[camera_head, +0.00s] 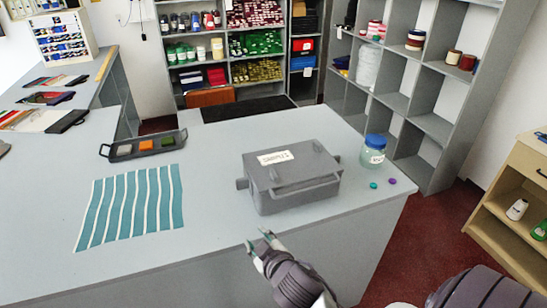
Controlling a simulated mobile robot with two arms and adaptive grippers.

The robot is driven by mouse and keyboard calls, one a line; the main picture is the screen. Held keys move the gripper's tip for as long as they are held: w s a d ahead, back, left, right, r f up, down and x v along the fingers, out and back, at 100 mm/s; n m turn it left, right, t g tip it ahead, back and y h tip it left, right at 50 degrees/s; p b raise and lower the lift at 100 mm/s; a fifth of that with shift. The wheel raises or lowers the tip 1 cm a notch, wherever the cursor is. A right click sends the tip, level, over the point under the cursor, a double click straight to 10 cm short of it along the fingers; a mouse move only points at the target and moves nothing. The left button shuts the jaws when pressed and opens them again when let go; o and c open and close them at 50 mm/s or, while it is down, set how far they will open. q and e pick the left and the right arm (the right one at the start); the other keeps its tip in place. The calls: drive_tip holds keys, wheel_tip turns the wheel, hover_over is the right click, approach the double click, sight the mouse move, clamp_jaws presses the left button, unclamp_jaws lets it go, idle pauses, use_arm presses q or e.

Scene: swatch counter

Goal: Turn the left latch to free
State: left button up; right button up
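A closed grey box (290,182) with a white label stands near the front edge of the counter. A raised bar runs along its front and a small grey block sticks out at its left end. Small fittings show on the front, but I cannot clearly tell the left latch or how it is turned. My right gripper (257,239) is in front of and below the box, near the counter's front edge, apart from the box. Its two fingertips are spread with nothing between them. My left gripper is out of view.
A glass jar with a blue lid (374,150) stands right of the box, with a teal button (373,185) and a purple one (393,181). A striped teal cloth (131,207) and a dark tray (130,148) lie left. The counter between cloth and box is clear.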

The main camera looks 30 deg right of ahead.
drive_tip(key=w+a+r+n+t+y, duration=0.2)
drive_tip(key=w+r+n+t, duration=0.15)
drive_tip(key=r, duration=0.65)
drive_tip(key=w+a+r+n+t+y, duration=0.2)
drive_tip(key=w+r+n+t, duration=0.15)
drive_tip(key=r, duration=0.55)
drive_tip(key=s+a+r+n+g+y, duration=0.3)
drive_tip(key=a+r+n+g+y, duration=0.45)
drive_tip(key=a+n+y, duration=0.7)
drive_tip(key=n+g+h+p, duration=0.1)
drive_tip(key=n+g+h, duration=0.7)
drive_tip(key=h, duration=1)
approach(274, 173)
drive_tip(key=p+x, duration=0.5)
drive_tip(key=x, duration=0.3)
drive_tip(key=shift+w+f, duration=0.2)
drive_tip(key=shift+f, duration=0.3)
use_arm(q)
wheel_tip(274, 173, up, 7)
